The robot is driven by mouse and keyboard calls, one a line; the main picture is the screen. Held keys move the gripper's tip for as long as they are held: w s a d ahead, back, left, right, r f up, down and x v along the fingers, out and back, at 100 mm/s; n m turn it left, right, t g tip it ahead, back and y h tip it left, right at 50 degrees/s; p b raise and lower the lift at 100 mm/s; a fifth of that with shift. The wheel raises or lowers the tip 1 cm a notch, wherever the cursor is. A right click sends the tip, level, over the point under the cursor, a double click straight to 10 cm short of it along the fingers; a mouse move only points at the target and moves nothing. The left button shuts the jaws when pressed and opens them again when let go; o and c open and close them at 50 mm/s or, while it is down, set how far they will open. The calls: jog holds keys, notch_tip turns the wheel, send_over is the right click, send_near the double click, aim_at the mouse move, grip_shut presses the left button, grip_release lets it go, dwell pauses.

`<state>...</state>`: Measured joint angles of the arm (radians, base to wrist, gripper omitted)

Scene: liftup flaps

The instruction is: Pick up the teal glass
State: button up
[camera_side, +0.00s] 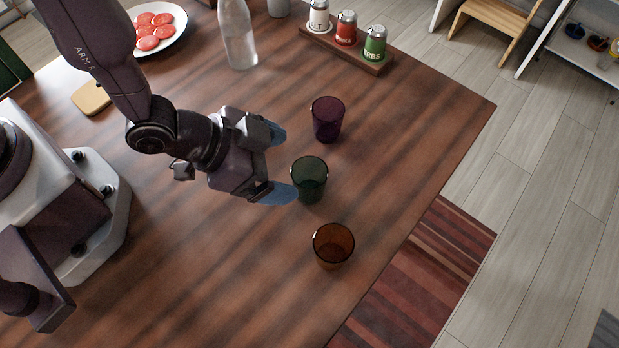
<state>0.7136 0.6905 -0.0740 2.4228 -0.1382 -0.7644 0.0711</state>
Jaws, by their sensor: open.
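The teal glass (310,180) looks dark green and stands upright on the wooden table, the middle one of three glasses in a row. A purple glass (328,119) stands behind it and an amber glass (333,245) stands in front of it. My gripper (284,164) is open, with its blue fingertips apart and pointing right. It is just left of the teal glass. The lower fingertip is close to the glass's left side; I cannot tell whether it touches. Nothing is between the fingers.
A clear bottle (238,36) and a wooden rack (343,48) with several spice jars stand at the back. A plate (172,42) of red slices and a small board (91,98) are at the back left. The table (420,140) is clear right of the glasses up to its edge.

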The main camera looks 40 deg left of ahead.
aim_at(310, 174)
jog(key=x, duration=0.6)
jog(key=shift+w+d+f, duration=0.2)
jog(key=shift+f, duration=0.1)
jog(key=c, duration=1)
jog(key=shift+c, duration=0.3)
jog(key=shift+r, duration=0.15)
